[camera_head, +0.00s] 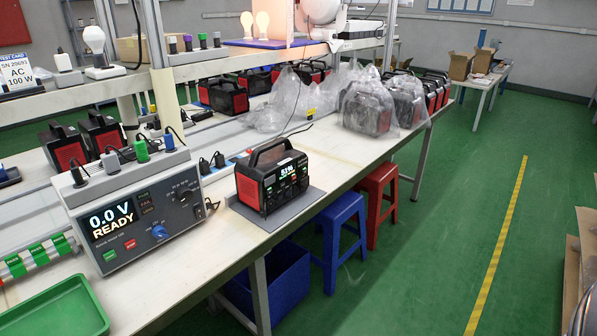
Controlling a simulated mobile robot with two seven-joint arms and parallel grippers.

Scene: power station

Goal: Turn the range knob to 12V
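A grey test meter (138,212) stands on the bench at the left. Its dark display (111,219) reads "0.0 V READY". A blue knob (159,232) sits low on its front panel, and a dark round knob (185,197) with a marked dial sits at the upper right. The labels around both knobs are too small to read, so I cannot tell which is the range knob or where it points. Green and red buttons (130,244) are at the lower front. Neither of my grippers is in view.
A black and red power unit (271,179) stands on a grey plate (283,205) right of the meter. A green tray (60,310) lies at the front left. Plugs with cables (111,160) stand on the meter's top. Blue (341,230) and red stools (378,188) stand beside the bench.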

